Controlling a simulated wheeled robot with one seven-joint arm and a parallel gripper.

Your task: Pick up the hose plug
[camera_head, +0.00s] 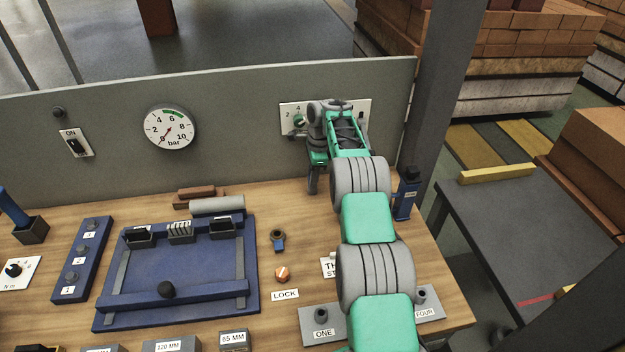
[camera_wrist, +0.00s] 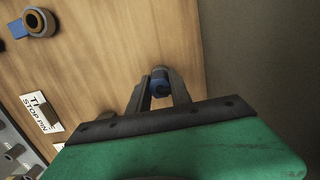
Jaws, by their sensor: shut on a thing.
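My gripper (camera_head: 313,186) is low over the back of the wooden bench, close to the grey back panel. In the wrist view my gripper (camera_wrist: 160,88) has its two fingers closed on a small blue part with a grey round end, which looks like the hose plug (camera_wrist: 160,87). The fingers cover its sides. I cannot tell whether it touches the bench. In the head view my own arm and gripper hide the held part.
A dark ring with a blue tab (camera_head: 277,240) lies on the bench, left of my arm. A blue tray (camera_head: 205,270), an orange lock knob (camera_head: 282,273) and a blue upright holder (camera_head: 406,197) stand around. The back panel (camera_head: 240,110) rises behind my gripper.

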